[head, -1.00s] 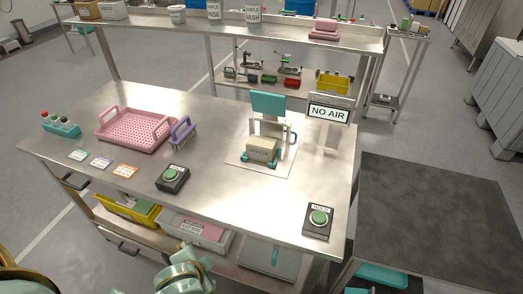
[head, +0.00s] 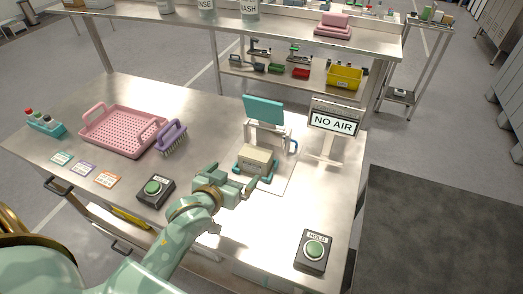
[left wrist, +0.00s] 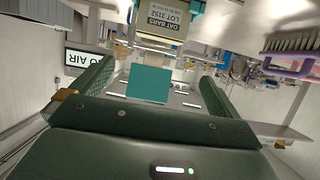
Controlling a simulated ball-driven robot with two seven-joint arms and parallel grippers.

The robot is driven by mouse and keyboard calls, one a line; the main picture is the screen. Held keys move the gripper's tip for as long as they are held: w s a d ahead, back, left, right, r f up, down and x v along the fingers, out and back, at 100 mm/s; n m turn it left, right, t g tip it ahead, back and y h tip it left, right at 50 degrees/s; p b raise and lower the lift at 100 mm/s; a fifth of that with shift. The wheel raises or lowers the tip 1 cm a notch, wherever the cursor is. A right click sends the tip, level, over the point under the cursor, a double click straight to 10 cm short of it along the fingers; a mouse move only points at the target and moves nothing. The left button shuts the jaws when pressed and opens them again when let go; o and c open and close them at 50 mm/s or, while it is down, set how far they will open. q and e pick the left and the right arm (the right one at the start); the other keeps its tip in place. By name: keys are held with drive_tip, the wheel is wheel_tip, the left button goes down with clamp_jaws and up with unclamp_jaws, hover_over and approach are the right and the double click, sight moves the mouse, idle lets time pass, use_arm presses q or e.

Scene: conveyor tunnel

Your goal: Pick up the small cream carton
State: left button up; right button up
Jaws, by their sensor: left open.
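The small cream carton (head: 256,160) sits in a teal-footed holder on the steel table, in front of an upright teal panel (head: 263,108). In the left wrist view the carton (left wrist: 168,20) shows upside down at the top edge, with a dark printed label and part of it cut off. My left gripper (head: 231,180) is open and empty, just in front of the carton on the near side, apart from it. My right gripper is not in view.
A NO AIR sign (head: 333,122) stands right of the holder. A HOLD button box (head: 313,250) is at the front right and another green button (head: 154,190) left of my arm. A purple brush (head: 172,138) and pink tray (head: 120,132) lie to the left.

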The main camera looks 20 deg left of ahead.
use_arm(q)
drive_tip(key=b, duration=0.3)
approach(255, 153)
drive_tip(key=x, duration=0.4)
drive_tip(key=shift+w, duration=0.2)
drive_tip(key=shift+w+f, duration=0.15)
drive_tip(key=shift+w, duration=0.35)
drive_tip(key=b+x, duration=0.1)
drive_tip(key=x, duration=0.4)
drive_tip(key=shift+f+b, duration=0.2)
drive_tip(key=shift+b, duration=0.1)
drive_tip(key=shift+s+r, duration=0.1)
drive_tip(key=shift+s, duration=0.05)
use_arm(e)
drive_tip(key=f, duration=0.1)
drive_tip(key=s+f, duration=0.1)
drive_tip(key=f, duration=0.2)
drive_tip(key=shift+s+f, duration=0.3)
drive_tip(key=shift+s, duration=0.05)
use_arm(q)
drive_tip(key=c, duration=0.8)
